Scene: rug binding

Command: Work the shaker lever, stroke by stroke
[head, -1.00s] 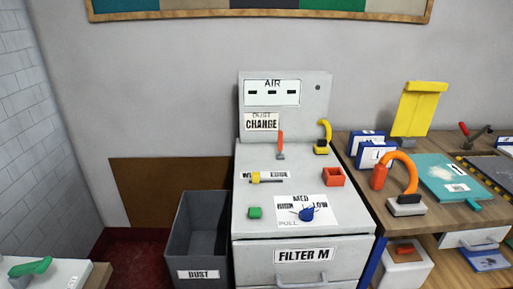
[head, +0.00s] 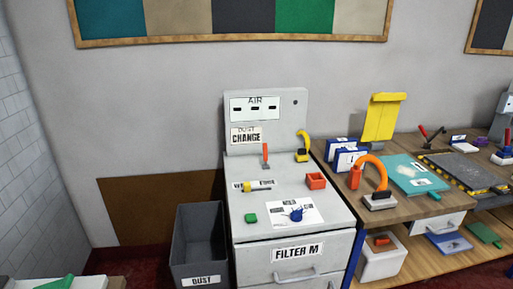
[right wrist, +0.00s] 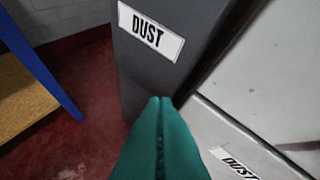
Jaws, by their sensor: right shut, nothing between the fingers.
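The grey filter cabinet (head: 290,172) stands against the wall, with an air panel (head: 255,105) at its back. On its top are an upright red-handled lever (head: 265,152) and a curved yellow handle (head: 303,145); which is the shaker lever is not marked legibly. My right gripper (right wrist: 160,100) is shut and empty, in front of the dark dust bin (right wrist: 150,75). My left gripper is not in view.
The dust bin (head: 200,240) stands on the red floor left of the cabinet. A wooden bench (head: 405,211) at the right holds an orange-handled tool (head: 375,175), a teal board (head: 405,168) and a yellow stand (head: 383,117). The cabinet's drawer (head: 295,270) is closed.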

